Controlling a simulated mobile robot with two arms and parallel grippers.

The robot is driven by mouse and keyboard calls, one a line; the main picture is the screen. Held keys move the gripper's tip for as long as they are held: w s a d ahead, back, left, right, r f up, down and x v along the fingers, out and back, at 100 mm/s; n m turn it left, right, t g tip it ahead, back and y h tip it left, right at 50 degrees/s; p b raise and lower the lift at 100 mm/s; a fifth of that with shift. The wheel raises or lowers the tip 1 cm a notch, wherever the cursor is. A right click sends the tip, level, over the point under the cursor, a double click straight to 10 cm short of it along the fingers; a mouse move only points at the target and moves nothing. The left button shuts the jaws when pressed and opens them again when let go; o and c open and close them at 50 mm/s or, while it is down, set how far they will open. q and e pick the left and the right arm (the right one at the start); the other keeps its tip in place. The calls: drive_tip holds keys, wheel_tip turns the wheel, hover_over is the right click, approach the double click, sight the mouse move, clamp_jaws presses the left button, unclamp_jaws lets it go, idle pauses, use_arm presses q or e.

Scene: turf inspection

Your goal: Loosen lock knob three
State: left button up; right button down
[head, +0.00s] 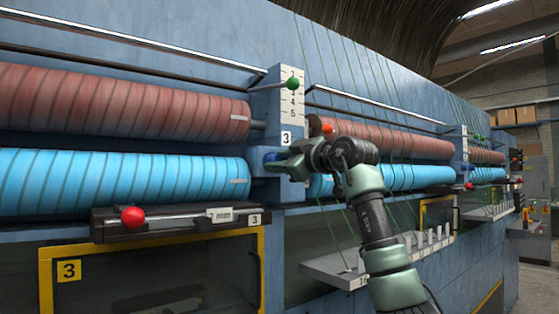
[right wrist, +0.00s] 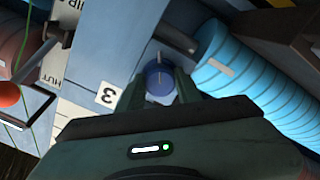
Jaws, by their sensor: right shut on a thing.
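Lock knob three is a small blue knob (head: 271,157) on the blue-grey post beside the label "3" (head: 286,138). In the right wrist view the round blue knob (right wrist: 158,80) shows a pale pointer mark and sits between the two fingers. My right gripper (head: 276,160) reaches in from the right at the post and is shut on the knob; its fingers (right wrist: 160,86) lie on either side of it. In the head view the gripper hides part of the knob. My left gripper is not in view.
A red roller (head: 120,100) and a blue roller (head: 120,180) lie left of the post, with more rollers to the right. A green-knobbed lever (head: 293,84) stands above, by a numbered scale. A red-knobbed slide bar (head: 133,217) is below left. Green strands hang behind my arm.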

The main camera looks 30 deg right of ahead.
drive_tip(key=shift+s+r, duration=0.15)
drive_tip(key=shift+r, duration=0.3)
drive_tip(key=c, duration=1.3)
unclamp_jaws()
drive_tip(key=o, duration=0.3)
drive_tip(key=shift+o, duration=0.2)
drive_tip(key=shift+f, duration=0.2)
drive_tip(key=s+b, duration=0.3)
drive_tip(key=s, duration=0.4)
drive_tip(key=shift+s+d+b, duration=0.25)
drive_tip(key=shift+b, duration=0.05)
